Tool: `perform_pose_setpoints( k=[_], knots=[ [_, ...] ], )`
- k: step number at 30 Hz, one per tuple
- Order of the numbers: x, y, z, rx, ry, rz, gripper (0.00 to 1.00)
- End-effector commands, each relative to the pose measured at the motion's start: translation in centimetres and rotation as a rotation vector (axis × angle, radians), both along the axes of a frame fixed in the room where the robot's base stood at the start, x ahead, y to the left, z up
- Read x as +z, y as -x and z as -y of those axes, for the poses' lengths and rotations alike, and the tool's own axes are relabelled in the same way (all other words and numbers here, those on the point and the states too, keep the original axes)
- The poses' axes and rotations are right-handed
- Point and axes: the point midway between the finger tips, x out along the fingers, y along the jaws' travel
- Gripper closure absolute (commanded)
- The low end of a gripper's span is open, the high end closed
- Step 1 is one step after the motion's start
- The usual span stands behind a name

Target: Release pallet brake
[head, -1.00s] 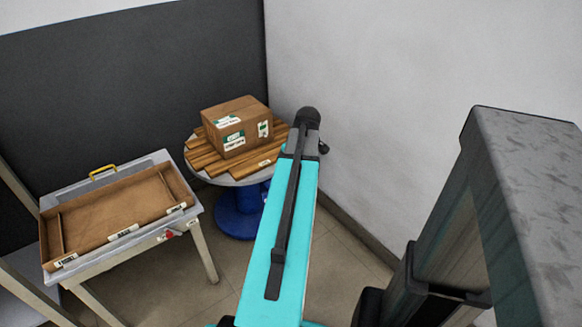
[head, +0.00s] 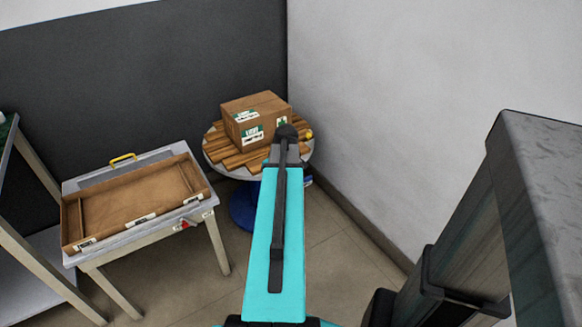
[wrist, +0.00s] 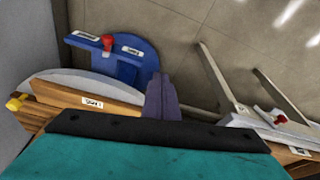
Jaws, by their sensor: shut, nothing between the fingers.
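A round turntable with a wooden slatted pallet (head: 225,150) stands in the corner on a blue pedestal (head: 243,205). In the wrist view, the blue base (wrist: 130,68) carries a red lever (wrist: 107,41) between two white labels, whose text I cannot read. A yellow knob (wrist: 14,103) sits at the pallet side; it also shows at the turntable's right edge in the head view (head: 309,134). My gripper (wrist: 162,88) is shut and empty, beside the pallet edge and pointing toward the blue base. In the head view my arm hides the gripper.
A cardboard box (head: 262,107) sits on the pallet. To its left stands a table (head: 72,187) with a brown tray (head: 64,220), a yellow handle (head: 123,158) and a red knob (head: 183,225). A shelf (head: 30,255) is at far left. Walls close the corner; floor between is clear.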

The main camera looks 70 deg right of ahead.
Motion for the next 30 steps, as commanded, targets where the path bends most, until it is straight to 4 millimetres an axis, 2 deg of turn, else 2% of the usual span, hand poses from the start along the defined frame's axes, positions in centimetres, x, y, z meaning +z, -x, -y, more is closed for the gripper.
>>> perform_pose_setpoints(
  k=[1,6,15,21,30],
  knots=[
    [-1.3,-1.5,-1.6,0.016,-0.017,-0.009,1.00],
    [-4.9,-5.7,-6.5,0.049,-0.068,-0.041,1.00],
    [-10.9,-11.1,-15.8,0.108,-0.138,-0.114,1.00],
    [-14.6,-13.2,-22.5,0.149,-0.175,-0.172,1.00],
    [-19.6,-14.2,-32.4,0.208,-0.208,-0.270,1.00]
  ],
)
